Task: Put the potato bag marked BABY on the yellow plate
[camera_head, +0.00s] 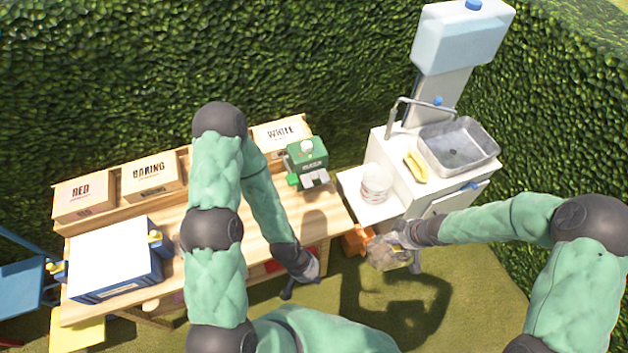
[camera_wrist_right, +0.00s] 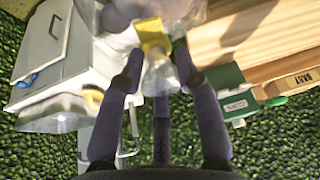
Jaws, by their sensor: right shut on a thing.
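My right gripper (camera_head: 405,247) is shut on a clear bag of potatoes (camera_head: 386,254), held in front of the bench's right end. In the right wrist view the bag (camera_wrist_right: 190,12) is at the top, with a yellow part (camera_wrist_right: 153,36) between the fingers. I cannot read any marking on it, so I cannot tell if it says BABY. My left gripper (camera_head: 303,272) is empty at the bench's front edge, its fingers apart. I cannot make out a yellow plate; a flat yellow surface (camera_head: 80,336) shows at lower left, partly under the bench.
The wooden bench (camera_head: 190,225) carries labelled boxes (camera_head: 152,174), a green device (camera_head: 306,160) and a blue crate with a white top (camera_head: 116,262). A sink unit (camera_head: 455,150) with a white bucket (camera_head: 376,182) stands right. An orange thing (camera_head: 355,240) is near the bag. Grass lies in front.

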